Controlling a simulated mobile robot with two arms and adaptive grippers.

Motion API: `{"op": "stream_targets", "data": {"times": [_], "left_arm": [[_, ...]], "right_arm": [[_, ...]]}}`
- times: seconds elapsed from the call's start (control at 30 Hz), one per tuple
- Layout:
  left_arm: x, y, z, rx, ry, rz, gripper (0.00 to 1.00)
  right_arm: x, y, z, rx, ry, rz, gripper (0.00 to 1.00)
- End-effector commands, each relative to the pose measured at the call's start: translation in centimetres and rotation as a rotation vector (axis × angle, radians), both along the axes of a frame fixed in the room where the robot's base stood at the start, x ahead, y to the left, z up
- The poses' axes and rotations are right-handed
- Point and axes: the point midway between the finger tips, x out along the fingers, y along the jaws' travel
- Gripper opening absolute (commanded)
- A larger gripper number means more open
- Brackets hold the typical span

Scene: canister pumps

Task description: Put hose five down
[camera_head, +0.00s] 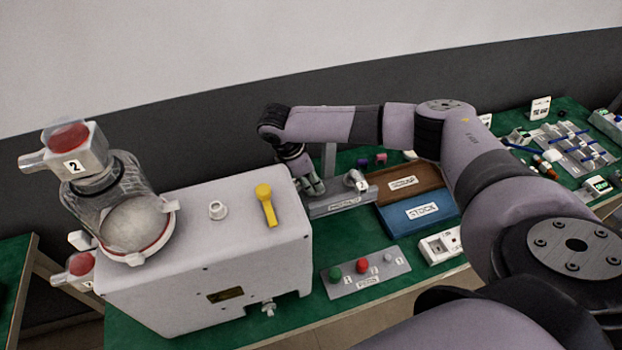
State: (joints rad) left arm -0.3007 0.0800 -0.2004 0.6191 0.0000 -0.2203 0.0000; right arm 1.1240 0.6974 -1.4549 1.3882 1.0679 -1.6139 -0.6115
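My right gripper (314,187) points down just behind the white pump housing (210,260), at the left end of a grey labelled rack (345,201). Its fingers are small and partly hidden by the housing, so I cannot tell whether they are open, shut or holding anything. A small metallic part (355,179) stands on the rack to the right of the fingers. No hose marked five can be made out. My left gripper is not in view.
A clear canister (118,200) with a head marked 2 stands on the housing, beside a yellow lever (266,205). Brown (408,182) and blue (418,214) trays and a button panel (365,272) lie right. My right arm spans the green table (340,309).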

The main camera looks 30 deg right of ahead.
Motion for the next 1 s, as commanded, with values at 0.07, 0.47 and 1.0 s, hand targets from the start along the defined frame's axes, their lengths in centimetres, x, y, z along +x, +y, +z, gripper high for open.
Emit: {"op": "stream_targets", "data": {"times": [0.07,0.47,1.0], "left_arm": [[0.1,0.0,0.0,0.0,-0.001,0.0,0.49],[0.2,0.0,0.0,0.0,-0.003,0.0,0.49],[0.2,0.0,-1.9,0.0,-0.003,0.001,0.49]], "right_arm": [[0.0,0.0,0.0,0.0,0.0,0.0,0.28],[0.0,0.0,0.0,0.001,0.0,0.0,0.42],[0.6,2.0,6.7,0.003,-0.005,0.003,0.42]]}}
